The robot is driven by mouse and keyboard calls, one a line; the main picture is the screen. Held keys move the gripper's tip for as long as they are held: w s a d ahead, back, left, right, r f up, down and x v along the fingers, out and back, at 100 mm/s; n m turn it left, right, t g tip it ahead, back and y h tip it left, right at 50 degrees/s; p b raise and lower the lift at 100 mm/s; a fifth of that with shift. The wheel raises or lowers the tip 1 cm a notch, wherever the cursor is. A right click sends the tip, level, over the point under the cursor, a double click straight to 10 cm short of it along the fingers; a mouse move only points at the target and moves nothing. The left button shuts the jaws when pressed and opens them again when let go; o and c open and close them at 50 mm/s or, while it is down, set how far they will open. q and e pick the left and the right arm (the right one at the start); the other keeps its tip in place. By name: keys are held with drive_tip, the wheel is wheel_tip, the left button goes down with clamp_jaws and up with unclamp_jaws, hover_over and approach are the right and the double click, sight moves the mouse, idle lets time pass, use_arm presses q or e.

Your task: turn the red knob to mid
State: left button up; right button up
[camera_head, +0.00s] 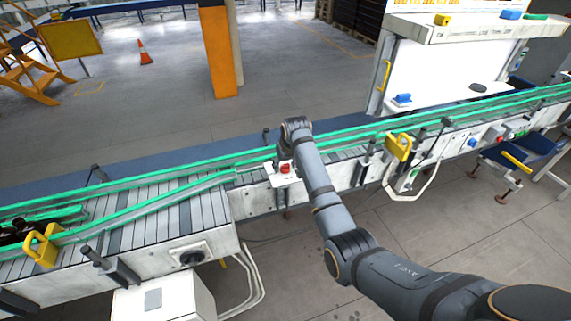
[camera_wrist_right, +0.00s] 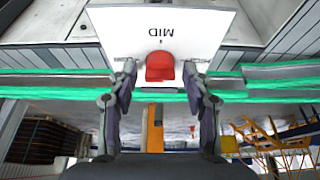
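The red knob (camera_head: 285,169) sits on a white panel on the near side of the conveyor. In the right wrist view the knob (camera_wrist_right: 160,68) is centred on its white plate (camera_wrist_right: 205,22), with a MID label above it in the picture. Labels at either side are partly covered by the fingers. My right gripper (camera_wrist_right: 161,77) has its fingers apart, one on each side of the knob, with a visible gap on both sides. In the head view, my right arm reaches the panel and its fingers are hard to make out. My left gripper is out of view.
The conveyor (camera_head: 160,203) with green rails runs across the view. A black knob (camera_head: 191,258) is on its near side at the left. Yellow brackets (camera_head: 399,147) stand along it. Dark bottles (camera_head: 14,232) lie at the far left. The floor in front is clear.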

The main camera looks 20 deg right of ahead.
clamp_jaws()
